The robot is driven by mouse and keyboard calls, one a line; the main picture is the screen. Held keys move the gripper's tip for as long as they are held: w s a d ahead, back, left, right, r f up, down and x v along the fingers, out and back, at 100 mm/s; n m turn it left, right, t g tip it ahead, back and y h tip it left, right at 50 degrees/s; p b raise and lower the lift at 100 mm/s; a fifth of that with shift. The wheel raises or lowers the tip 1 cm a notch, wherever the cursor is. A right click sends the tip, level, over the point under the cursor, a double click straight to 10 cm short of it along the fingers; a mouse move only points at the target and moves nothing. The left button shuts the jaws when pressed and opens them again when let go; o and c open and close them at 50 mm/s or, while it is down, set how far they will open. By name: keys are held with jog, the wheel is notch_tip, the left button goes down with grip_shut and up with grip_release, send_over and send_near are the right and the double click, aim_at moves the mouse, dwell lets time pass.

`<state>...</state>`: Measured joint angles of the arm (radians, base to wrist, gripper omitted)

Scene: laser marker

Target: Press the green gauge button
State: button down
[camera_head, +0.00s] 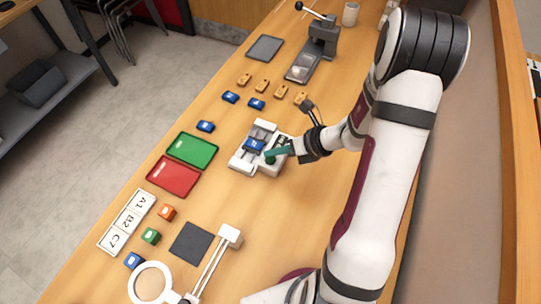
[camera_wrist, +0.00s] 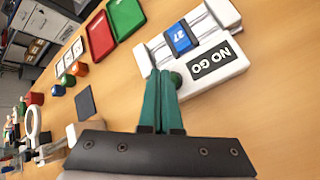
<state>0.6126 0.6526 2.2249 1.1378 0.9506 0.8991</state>
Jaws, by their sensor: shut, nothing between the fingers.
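The white gauge (camera_head: 240,161) stands mid-table; in the wrist view its body (camera_wrist: 239,67) shows at upper right. A blue block marked 27 (camera_wrist: 180,38) sits between its rails; it also shows in the head view (camera_head: 254,145). A dark panel (camera_wrist: 216,61) reads NO GO. The round green button (camera_wrist: 176,78) is on the gauge's near corner; it is partly hidden by my fingers and also shows in the head view (camera_head: 270,160). My gripper (camera_wrist: 161,74) has teal fingers, shut and empty, with tips right beside the button. I cannot tell whether they touch it.
A green tray (camera_head: 192,149) and a red tray (camera_head: 173,176) lie left of the gauge. Several blue and tan blocks lie behind it. A dark grey pad (camera_head: 192,244) and a magnifier lamp (camera_head: 229,237) are in front. Bare table surrounds the gauge.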

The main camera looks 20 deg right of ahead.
jog(key=shift+r, duration=2.8)
jog(key=s+a+r+n+g, duration=0.4)
jog(key=s+a+r+n, duration=0.4)
jog(key=n, duration=0.4)
jog(key=s+r+n+g+h, duration=0.2)
jog(key=s+n+h, duration=0.3)
jog(key=s+n, duration=0.9)
jog(key=n, duration=0.3)
jog(key=shift+s+a, duration=0.3)
